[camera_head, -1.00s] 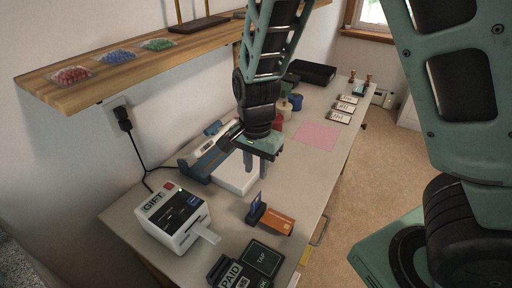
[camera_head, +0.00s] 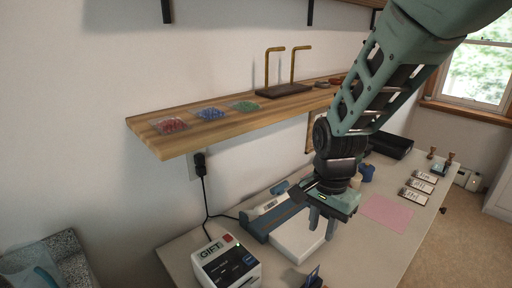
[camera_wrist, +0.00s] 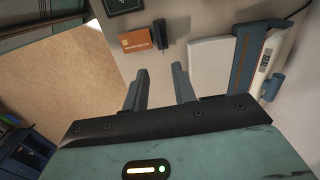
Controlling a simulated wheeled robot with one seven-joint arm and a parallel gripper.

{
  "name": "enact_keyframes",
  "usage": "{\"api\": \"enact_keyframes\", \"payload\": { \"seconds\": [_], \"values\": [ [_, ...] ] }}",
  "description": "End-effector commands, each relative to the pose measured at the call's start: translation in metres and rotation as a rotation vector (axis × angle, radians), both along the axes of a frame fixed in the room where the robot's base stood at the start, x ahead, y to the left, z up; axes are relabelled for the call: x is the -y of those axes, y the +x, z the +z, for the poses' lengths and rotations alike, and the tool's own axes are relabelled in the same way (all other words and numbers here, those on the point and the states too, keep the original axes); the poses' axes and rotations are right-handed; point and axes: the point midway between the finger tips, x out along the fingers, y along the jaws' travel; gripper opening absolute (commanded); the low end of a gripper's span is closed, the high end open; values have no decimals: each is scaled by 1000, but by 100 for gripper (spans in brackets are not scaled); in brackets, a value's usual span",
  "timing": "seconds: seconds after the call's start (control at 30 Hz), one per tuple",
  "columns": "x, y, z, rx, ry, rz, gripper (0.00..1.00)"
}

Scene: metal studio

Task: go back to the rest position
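My gripper (camera_head: 322,222) hangs above the white block (camera_head: 297,240) on the table in the head view, fingers pointing down. In the wrist view my gripper (camera_wrist: 160,88) shows two fingers apart with nothing between them. Below it lie the white block (camera_wrist: 208,66), an orange box (camera_wrist: 136,41) and a small dark stand (camera_wrist: 160,34).
The table (camera_head: 372,255) also holds a GIFT printer (camera_head: 226,264), a blue-and-grey device (camera_head: 268,214), a pink sheet (camera_head: 387,210), several white cards (camera_head: 418,186) and a black tray (camera_head: 391,145). A wooden shelf (camera_head: 225,122) with bead packets runs along the wall above.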

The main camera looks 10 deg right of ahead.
Motion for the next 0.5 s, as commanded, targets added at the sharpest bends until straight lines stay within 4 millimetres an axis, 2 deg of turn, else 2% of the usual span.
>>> {"api": "enact_keyframes", "payload": {
  "seconds": [0.17, 0.3, 0.5],
  "values": [
    [-26, -38, 14, -20, 67, 293, 27],
    [-49, -83, 32, -9, 117, 674, 27],
    [-61, -144, 53, 32, 110, 1202, 27]
  ]
}}
